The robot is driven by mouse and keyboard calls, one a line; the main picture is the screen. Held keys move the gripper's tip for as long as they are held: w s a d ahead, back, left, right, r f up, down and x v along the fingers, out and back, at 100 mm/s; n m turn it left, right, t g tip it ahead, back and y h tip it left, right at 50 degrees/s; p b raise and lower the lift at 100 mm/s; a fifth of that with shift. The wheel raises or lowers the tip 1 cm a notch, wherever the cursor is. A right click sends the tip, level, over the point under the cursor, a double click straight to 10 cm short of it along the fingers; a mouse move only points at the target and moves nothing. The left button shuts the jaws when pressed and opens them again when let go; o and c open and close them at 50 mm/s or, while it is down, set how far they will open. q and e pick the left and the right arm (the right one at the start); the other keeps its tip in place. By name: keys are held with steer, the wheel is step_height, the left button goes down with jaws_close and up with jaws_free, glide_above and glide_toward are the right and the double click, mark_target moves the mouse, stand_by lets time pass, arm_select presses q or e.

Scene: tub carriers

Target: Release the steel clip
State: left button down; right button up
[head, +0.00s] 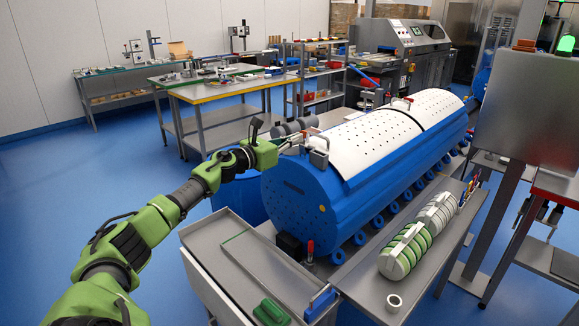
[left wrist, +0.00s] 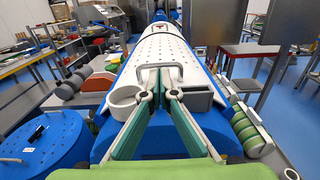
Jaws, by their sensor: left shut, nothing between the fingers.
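The blue drum (head: 290,205) lies on its side with a white perforated lid (head: 365,140) along its top. A grey steel clip (head: 319,150) sits at the lid's near end; in the left wrist view a grey square frame (left wrist: 197,98) there appears to be it. My left gripper (head: 297,141) reaches in from the left, its tips close to the clip. In the left wrist view its fingers (left wrist: 160,92) converge over the lid's near end, shut, with nothing seen between them. Whether the tips touch the clip I cannot tell. My right gripper is not in view.
A second clip or handle (head: 401,102) is farther along the lid. A side bench (head: 415,275) with green-and-white rolls (head: 405,250) stands right of the drum. A steel cart (head: 245,262) is in front. A white ring (left wrist: 124,98) lies left of the fingers.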

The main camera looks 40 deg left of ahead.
arm_select(q)
steer(key=shift+w+a+r, duration=0.15)
steer(key=shift+w+a, duration=0.05)
steer(key=shift+w, duration=0.35)
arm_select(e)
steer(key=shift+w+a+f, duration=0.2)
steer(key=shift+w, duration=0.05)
arm_select(q)
steer(key=shift+w+d+r, duration=0.15)
